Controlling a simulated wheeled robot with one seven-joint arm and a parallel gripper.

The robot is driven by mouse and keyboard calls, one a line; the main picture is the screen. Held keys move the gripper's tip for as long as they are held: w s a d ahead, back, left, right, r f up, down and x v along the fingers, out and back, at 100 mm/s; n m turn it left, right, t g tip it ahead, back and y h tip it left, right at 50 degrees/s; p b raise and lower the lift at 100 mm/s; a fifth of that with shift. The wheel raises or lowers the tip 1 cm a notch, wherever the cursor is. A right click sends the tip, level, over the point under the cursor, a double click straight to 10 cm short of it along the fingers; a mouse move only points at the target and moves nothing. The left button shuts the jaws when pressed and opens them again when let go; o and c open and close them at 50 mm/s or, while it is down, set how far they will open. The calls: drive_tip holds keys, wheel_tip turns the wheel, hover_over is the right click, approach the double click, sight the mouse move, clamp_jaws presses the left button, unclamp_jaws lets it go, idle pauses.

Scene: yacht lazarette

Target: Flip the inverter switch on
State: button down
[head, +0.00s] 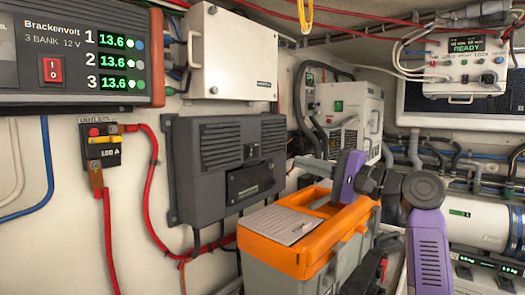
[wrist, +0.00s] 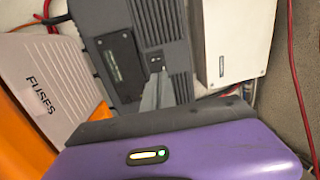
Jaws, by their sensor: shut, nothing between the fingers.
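The inverter is a dark grey finned box (head: 212,180) on the white wall in the head view, with a dark label panel on its lower front. Its small black rocker switch (head: 250,151) sits above that panel; I cannot tell its position. In the wrist view the inverter (wrist: 122,30) is upper centre, with the switch (wrist: 155,62) just beyond my fingertips. My gripper (head: 298,162) is shut and empty, to the right of the inverter in the head view and pointing towards it. It also shows in the wrist view (wrist: 157,86). It appears apart from the switch.
An orange and grey toolbox (head: 273,237) stands below my gripper; its lid reads FUSES in the wrist view (wrist: 38,85). A white box (head: 230,55) is above the inverter. A charger (head: 60,60) with a red switch and red cables (head: 148,200) are left.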

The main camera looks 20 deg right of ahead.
drive_tip(key=shift+w+d, duration=0.1)
drive_tip(key=p, duration=0.4)
approach(251, 147)
drive_tip(key=x, duration=0.5)
drive_tip(key=shift+w, duration=0.2)
drive_tip(key=shift+w+a+f, duration=0.1)
drive_tip(key=shift+w+a, duration=0.35)
drive_tip(key=shift+w, duration=0.15)
drive_tip(key=shift+w+a, duration=0.15)
drive_tip(key=shift+a, duration=0.05)
